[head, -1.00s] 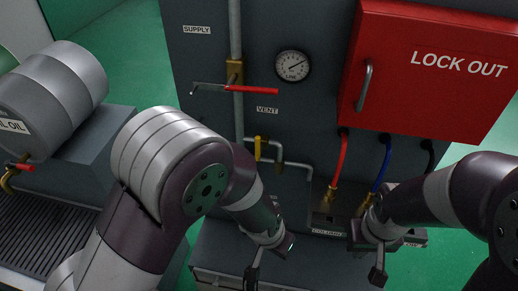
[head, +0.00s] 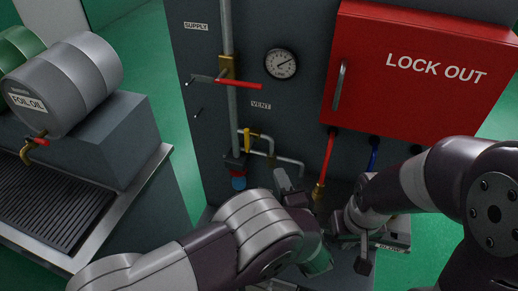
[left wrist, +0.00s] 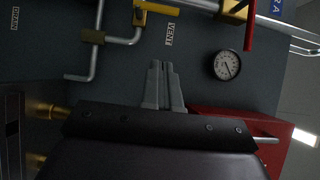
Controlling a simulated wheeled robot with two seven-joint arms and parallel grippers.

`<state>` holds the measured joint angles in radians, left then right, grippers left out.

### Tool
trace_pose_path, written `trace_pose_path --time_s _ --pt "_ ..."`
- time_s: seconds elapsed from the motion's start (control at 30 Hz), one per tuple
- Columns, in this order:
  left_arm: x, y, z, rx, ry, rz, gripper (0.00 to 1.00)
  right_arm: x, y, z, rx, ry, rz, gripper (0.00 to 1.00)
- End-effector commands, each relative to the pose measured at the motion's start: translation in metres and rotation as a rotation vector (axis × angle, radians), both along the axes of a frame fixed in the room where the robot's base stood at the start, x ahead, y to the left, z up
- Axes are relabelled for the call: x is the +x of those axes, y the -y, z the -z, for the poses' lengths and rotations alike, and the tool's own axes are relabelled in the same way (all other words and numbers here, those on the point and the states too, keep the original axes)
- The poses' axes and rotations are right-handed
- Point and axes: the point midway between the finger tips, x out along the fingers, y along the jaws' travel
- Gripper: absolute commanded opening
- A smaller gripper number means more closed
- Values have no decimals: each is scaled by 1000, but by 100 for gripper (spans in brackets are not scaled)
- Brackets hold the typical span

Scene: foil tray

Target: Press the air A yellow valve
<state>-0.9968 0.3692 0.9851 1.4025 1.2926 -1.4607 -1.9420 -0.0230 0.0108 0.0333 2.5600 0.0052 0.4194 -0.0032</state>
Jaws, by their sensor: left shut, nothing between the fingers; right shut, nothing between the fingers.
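The yellow valve handle (head: 247,139) sits on a small grey branch pipe on the dark panel, beside the VENT label. It stands upright in the head view and also shows at the top of the left wrist view (left wrist: 157,8). My left gripper (head: 283,180) is shut and empty, below and right of the yellow handle and apart from it in the head view. Its closed fingers point up the panel in the left wrist view (left wrist: 162,72). My right gripper (head: 355,250) is shut and empty at the lower right, near the hose fittings.
A red lever (head: 238,84) crosses the vertical pipe above the yellow handle. A pressure gauge (head: 281,64) is to its right. The red LOCK OUT box (head: 420,100) juts out at right, with red (head: 328,160) and blue hoses below. A grey oil drum (head: 75,80) lies at left.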

Motion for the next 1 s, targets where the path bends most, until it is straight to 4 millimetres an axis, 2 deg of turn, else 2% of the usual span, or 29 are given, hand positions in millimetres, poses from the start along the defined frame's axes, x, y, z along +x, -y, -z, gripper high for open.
trace_pose_path --time_s 0.17,0.57,0.73,1.0 --pt "19 -6 4 -4 1 -3 0 0 0 12 0 0 0 0" --pt "100 -32 4 -4 2 -3 0 0 0 53 0 0 0 0" --pt "110 -53 2 -3 2 -2 0 0 0 60 0 0 0 0" --pt "115 -62 0 -2 0 1 0 0 0 61 0 0 0 0"
